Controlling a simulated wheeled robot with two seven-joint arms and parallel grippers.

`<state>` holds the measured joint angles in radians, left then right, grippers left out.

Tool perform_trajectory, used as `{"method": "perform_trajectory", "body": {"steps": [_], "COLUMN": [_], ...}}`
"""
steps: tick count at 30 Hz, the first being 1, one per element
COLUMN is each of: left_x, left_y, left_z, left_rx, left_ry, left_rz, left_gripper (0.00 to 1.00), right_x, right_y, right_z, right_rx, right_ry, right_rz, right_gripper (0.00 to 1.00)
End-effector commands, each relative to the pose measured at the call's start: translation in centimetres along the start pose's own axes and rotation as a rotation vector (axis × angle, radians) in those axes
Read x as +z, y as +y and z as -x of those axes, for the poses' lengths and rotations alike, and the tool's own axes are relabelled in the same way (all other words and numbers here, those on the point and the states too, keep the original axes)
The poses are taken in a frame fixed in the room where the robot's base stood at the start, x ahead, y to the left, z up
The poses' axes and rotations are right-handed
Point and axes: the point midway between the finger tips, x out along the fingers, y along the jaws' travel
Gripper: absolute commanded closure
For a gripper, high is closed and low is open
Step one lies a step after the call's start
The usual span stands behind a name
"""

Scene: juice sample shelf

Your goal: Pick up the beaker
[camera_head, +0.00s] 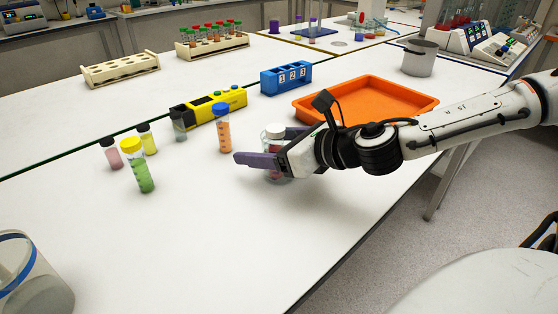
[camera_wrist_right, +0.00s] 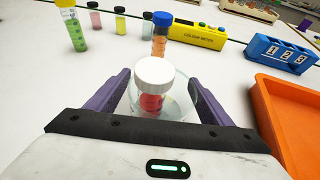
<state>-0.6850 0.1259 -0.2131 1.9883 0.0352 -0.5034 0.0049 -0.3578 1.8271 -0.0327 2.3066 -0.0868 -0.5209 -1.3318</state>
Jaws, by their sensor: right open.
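A clear glass beaker (camera_wrist_right: 184,108) stands on the white table, with a white-capped jar of red contents (camera_wrist_right: 153,84) that appears to be inside it. In the head view the white cap (camera_head: 275,131) shows above the purple fingers, and the beaker is partly hidden by them. My right gripper (camera_head: 264,146) comes in from the right, low over the table. Its jaws are open, with one finger on each side of the beaker, as the right wrist view shows (camera_wrist_right: 160,80). I cannot tell whether the fingers touch the glass. My left gripper is not in view.
A blue-capped orange vial (camera_head: 223,130) stands just beyond the gripper, with a yellow colour meter (camera_head: 215,104) behind. An orange tray (camera_head: 380,92) and blue numbered rack (camera_head: 286,79) are close by. A yellow-capped green vial (camera_head: 143,170) stands left.

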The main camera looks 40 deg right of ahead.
Motion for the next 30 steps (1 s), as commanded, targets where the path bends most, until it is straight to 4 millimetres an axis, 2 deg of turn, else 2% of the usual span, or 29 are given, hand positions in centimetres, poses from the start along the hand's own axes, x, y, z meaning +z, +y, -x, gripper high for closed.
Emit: {"method": "perform_trajectory", "body": {"steps": [4, 5, 12, 14, 23, 30], "left_x": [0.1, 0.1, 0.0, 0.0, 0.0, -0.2], "left_y": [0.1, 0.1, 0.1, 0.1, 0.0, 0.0], "left_z": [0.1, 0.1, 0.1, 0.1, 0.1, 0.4], "left_rx": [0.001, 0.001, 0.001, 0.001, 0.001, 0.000], "left_ry": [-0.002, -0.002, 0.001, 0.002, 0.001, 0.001], "left_rz": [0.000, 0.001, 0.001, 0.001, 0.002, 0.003], "left_gripper": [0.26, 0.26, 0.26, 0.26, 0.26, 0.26], "right_x": [0.1, 0.1, 0.0, 0.2, 0.3, 1.3], "right_y": [0.0, 0.0, 0.0, 0.0, 0.0, 0.0], "right_z": [0.0, 0.0, 0.0, 0.0, 0.1, 0.5], "right_rx": [0.000, 0.000, 0.000, 0.000, 0.000, 0.000], "right_ry": [0.000, 0.000, 0.000, -0.003, -0.003, -0.003], "right_rz": [0.000, 0.000, 0.000, 0.001, 0.001, 0.003], "right_gripper": [0.26, 0.29, 0.70, 0.77, 0.77, 0.77]}}
